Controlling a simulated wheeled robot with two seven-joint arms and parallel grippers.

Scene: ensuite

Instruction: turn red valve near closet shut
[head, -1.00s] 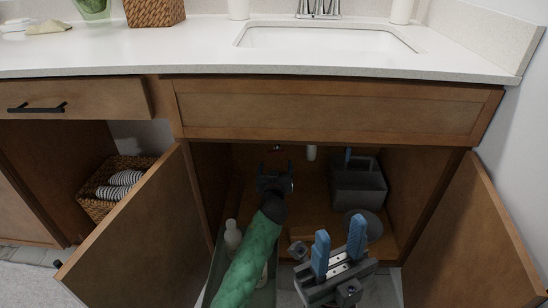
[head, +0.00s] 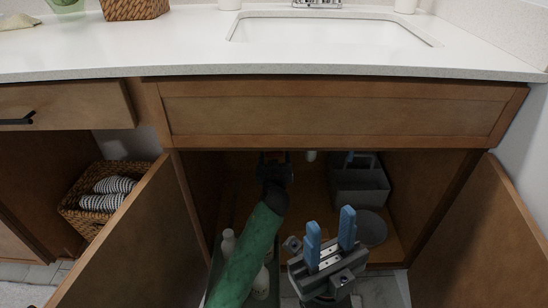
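My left gripper (head: 273,160) is at the end of the green-sleeved arm, deep inside the open sink cabinet (head: 395,160) near its back wall. It is dark and small there, and I cannot tell whether its fingers are open or shut. The red valve is not clearly visible; the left gripper and the shade under the cabinet's top edge cover the area around it. My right gripper (head: 330,240) has blue fingertips, is open and empty, and is in front of the cabinet opening.
Both cabinet doors, left (head: 125,240) and right (head: 478,240), stand open. Inside are a grey caddy (head: 360,187), a grey round item (head: 372,228) and white bottles (head: 228,243) in a bin beside my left arm. A wicker basket (head: 75,210) holds rolled towels at left. The countertop (head: 180,50) overhangs.

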